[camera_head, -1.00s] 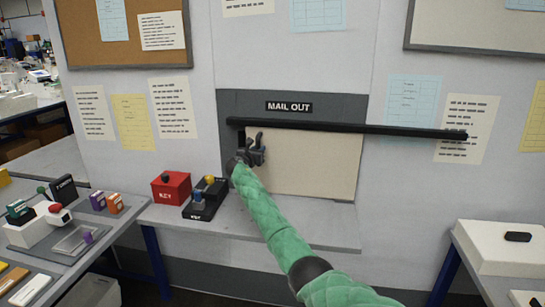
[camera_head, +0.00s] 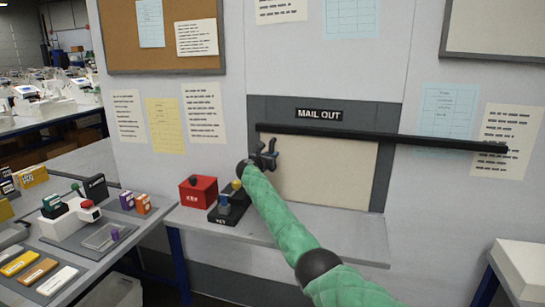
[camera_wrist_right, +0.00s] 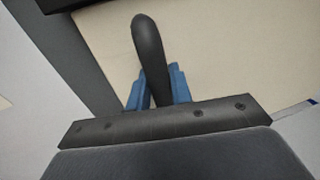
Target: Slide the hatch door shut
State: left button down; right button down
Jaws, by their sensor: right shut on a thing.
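The hatch door (camera_head: 325,170) is a cream panel under the black rail (camera_head: 400,138) below the MAIL OUT sign (camera_head: 319,115). It fills the opening in the grey frame (camera_head: 385,165); no dark gap shows at its left side. My right gripper (camera_head: 268,155) is at the door's left edge. In the right wrist view its blue fingers (camera_wrist_right: 160,90) are shut around the black handle (camera_wrist_right: 146,45), with the cream door (camera_wrist_right: 220,50) behind. My left gripper is not in view.
A shelf (camera_head: 290,235) runs below the hatch. A side table (camera_head: 75,235) with several small items stands at the left. The rail reaches far to the right.

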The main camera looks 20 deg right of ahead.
jog(key=shift+a+r, duration=0.15)
jog(key=shift+r, duration=0.1)
jog(key=c, duration=1.4)
grip_release()
jog(key=shift+w, duration=0.1)
jog(key=shift+c, duration=0.2)
jog(key=shift+o, duration=0.7)
jog(key=shift+w+a+f, duration=0.1)
jog(key=shift+a+f, duration=0.05)
